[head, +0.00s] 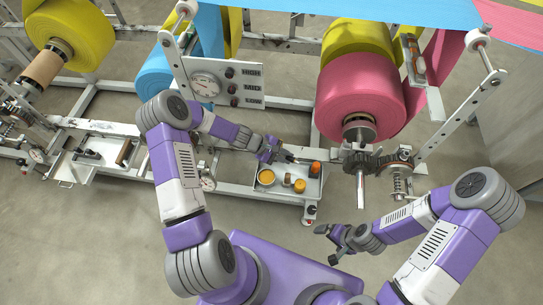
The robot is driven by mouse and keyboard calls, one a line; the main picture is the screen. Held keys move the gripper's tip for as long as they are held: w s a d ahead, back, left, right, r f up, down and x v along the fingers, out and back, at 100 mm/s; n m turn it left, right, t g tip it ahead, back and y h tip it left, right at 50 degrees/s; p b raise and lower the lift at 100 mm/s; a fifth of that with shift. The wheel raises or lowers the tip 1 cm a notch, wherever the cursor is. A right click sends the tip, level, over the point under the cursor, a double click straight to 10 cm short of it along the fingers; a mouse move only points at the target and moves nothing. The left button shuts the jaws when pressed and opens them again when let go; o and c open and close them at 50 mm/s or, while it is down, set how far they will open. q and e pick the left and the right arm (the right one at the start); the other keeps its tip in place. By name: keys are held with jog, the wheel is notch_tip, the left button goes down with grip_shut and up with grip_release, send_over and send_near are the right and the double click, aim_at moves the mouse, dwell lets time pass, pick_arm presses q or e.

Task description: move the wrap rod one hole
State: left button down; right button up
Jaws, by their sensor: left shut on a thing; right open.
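A perforated bar (453,118) with several holes slants up at the right of the machine, with a white roller (478,38) and a short rod (487,58) at its upper end. Another perforated bar (180,72) stands left of the gauge panel. I cannot tell which rod is the wrap rod. My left gripper (284,156) is over the back of the small parts tray (270,188), shut on a small dark item whose shape is unclear. My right gripper (326,236) is open and empty in front of the machine, below and right of the tray, away from both bars.
The tray holds orange and yellow containers and a small part. A pink roll (360,92) sits on a spindle with a gear (362,162) and a protruding shaft (361,190). A spring (398,183) stands right of it. The floor (100,245) is clear at front left.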

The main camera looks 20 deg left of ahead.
pick_arm(q)
jog(key=shift+s+a+f+b, duration=0.2)
jog(key=shift+a+f, duration=0.3)
jog(key=shift+a, duration=0.25)
jog(key=shift+s+a+f+b, duration=0.2)
jog(key=shift+a+f, duration=0.35)
jog(key=shift+a, duration=0.2)
jog(key=shift+s+a+f+b, duration=0.1)
jog(key=shift+a+f+b, duration=0.1)
jog(key=shift+a+f, duration=0.45)
jog(key=shift+a+r, duration=0.1)
jog(key=shift+r, duration=0.05)
jog(key=shift+f, duration=0.3)
jog(key=c, duration=1)
grip_release()
jog(key=shift+r, duration=0.15)
